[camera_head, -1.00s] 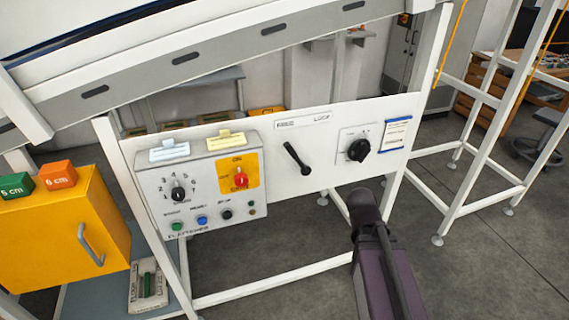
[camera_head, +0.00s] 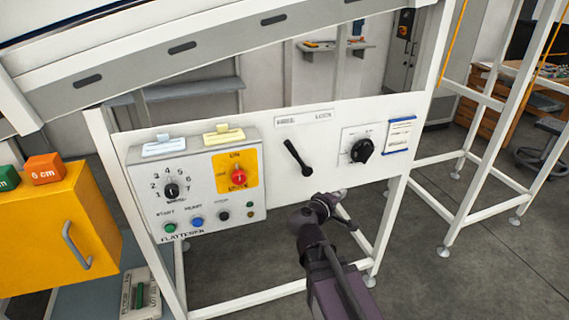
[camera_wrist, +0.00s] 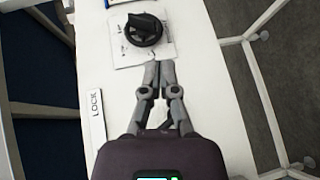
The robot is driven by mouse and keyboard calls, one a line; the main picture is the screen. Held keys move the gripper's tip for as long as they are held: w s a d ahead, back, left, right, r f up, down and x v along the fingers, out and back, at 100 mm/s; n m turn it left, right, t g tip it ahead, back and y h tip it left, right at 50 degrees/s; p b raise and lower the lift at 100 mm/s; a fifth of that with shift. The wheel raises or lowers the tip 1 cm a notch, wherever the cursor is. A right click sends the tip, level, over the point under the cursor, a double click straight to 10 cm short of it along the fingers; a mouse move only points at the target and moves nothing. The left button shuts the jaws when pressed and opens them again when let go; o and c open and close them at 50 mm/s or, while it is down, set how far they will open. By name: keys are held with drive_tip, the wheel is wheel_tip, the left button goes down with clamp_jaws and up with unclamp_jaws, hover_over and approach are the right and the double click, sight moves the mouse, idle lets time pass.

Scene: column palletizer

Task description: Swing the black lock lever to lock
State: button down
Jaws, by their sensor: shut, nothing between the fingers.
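The black lock lever (camera_head: 298,158) is on the white panel (camera_head: 282,192), slanting from upper left to lower right. A label strip (camera_head: 304,117) sits above it; in the wrist view its visible end reads LOCK (camera_wrist: 96,103). My gripper (camera_wrist: 159,66) is shut and empty, its fingertips together just below the black rotary knob (camera_wrist: 144,30) in the wrist view. In the head view the end of my arm is below and right of the lever, apart from it in the picture. The lever cannot be seen in the wrist view.
The rotary knob (camera_head: 362,150) is right of the lever. A grey control box (camera_head: 200,205) with a red switch (camera_head: 239,176) is to the left. A yellow cabinet (camera_head: 40,235) stands far left. White frame legs (camera_head: 392,225) stand below the panel.

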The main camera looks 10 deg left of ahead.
drive_tip(key=a+r+n+t+y+b, duration=0.25)
drive_tip(key=a+n+t, duration=0.25)
drive_tip(key=a, duration=0.4)
drive_tip(key=n+t+y+b, duration=0.2)
drive_tip(key=n+t+y, duration=0.1)
drive_tip(key=n+y, duration=0.3)
approach(296, 155)
drive_tip(key=s+a+h, duration=0.1)
drive_tip(key=s+a, duration=0.2)
drive_tip(key=a, duration=0.1)
drive_tip(key=shift+w+d+r+n, duration=0.15)
drive_tip(key=shift+r+n, duration=0.15)
drive_tip(key=shift+r, duration=0.15)
drive_tip(key=shift+w, duration=0.1)
drive_tip(key=shift+p+x, duration=1.45)
drive_tip(key=shift+x, duration=3.5)
drive_tip(key=shift+r+p, duration=0.15)
drive_tip(key=shift+p, duration=0.15)
